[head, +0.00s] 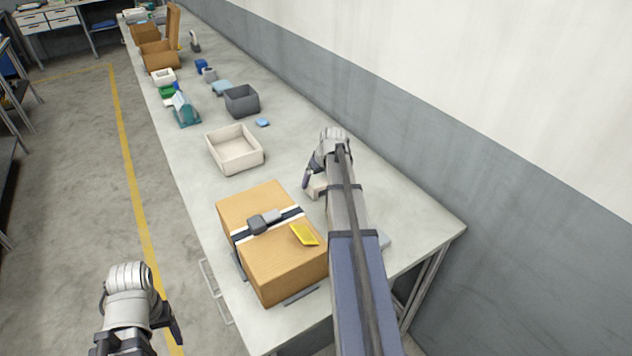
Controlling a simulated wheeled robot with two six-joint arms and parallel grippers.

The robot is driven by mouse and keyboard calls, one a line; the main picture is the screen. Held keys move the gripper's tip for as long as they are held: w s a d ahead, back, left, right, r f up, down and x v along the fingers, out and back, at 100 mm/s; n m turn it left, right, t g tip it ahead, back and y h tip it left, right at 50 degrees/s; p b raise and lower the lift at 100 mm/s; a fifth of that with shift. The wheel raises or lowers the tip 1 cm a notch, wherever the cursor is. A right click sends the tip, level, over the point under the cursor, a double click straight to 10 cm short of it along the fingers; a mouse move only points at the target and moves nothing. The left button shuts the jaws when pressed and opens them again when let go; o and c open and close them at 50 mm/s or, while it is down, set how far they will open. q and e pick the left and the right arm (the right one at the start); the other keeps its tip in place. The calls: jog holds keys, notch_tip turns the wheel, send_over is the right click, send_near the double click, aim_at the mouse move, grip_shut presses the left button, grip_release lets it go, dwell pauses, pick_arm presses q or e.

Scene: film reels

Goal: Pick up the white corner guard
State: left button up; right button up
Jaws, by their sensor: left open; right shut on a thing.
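My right gripper (308,183) is low over the table, just behind the cardboard box, with its arm crossing the view from the bottom. It is shut on a small pale piece that looks like the white corner guard (318,187). The arm and fingers hide part of this piece, and I cannot tell whether it touches the table. My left gripper (172,328) is open and empty, over the floor left of the table.
The strapped cardboard box (270,272) carries a yellow corner piece (304,235) and a dark buckle-like device (263,222). Beyond it stand an empty cream tray (258,160), a dark grey bin (242,105) and several small items.

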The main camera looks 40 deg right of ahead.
aim_at(316, 177)
pick_arm(q)
jog(key=shift+r, duration=0.15)
pick_arm(e)
jog(key=shift+r, duration=0.1)
notch_tip(316, 177, up, 10)
jog(key=p, duration=1)
pick_arm(q)
notch_tip(316, 177, up, 10)
jog(key=shift+c, duration=0.2)
